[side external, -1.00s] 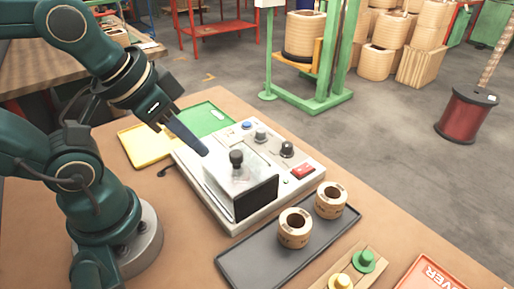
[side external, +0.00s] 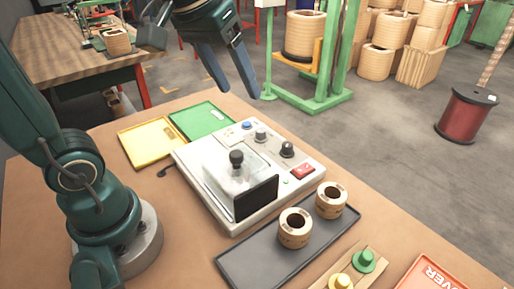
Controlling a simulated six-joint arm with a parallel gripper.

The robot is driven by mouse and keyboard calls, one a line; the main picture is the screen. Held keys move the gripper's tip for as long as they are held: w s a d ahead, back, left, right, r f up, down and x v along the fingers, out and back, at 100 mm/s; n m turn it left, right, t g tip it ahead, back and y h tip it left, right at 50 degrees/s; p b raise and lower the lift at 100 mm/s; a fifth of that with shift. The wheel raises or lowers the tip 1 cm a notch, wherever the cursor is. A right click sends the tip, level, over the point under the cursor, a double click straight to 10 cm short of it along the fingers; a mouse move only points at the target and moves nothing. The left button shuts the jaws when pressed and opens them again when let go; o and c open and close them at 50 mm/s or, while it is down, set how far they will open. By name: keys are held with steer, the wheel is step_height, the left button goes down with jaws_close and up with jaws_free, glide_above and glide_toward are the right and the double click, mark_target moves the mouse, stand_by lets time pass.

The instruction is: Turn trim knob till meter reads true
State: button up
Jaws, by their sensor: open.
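A pale grey tester box (side external: 304,158) sits on the bench. Its top carries a blue button (side external: 247,125), a grey knob (side external: 261,135), a black knob (side external: 287,149) and a red switch (side external: 303,171). I cannot tell which knob is the trim knob. A clear cover with a black ball handle (side external: 236,158) and a dark front panel (side external: 257,197) stands on the box. No meter reading is legible. My gripper (side external: 240,94) is open and empty, raised above the far side of the box, with its fingers pointing down, apart from the knobs.
A yellow tray (side external: 150,142) and a green tray (side external: 203,120) lie beyond the box. A dark tray (side external: 255,262) with two coils (side external: 295,228) lies in front. A wooden strip with a yellow and a green piece (side external: 364,261) and a red tray (side external: 425,275) are nearby.

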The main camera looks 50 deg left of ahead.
steer(key=w+a+f+n+g, duration=0.1)
steer(key=w+a+f+n, duration=0.15)
steer(key=w, duration=0.45)
steer(key=n+g, duration=0.2)
steer(key=g, duration=0.1)
glide_above(261, 130)
steer(key=shift+m, duration=0.25)
step_height(261, 130, down, 11)
steer(key=shift+r, duration=0.2)
steer(key=shift+s+a+f+h, duration=0.1)
steer(key=shift+a+f+h, duration=0.05)
steer(key=shift+f+h, duration=0.2)
steer(key=shift+f, duration=2.35)
jaws_close()
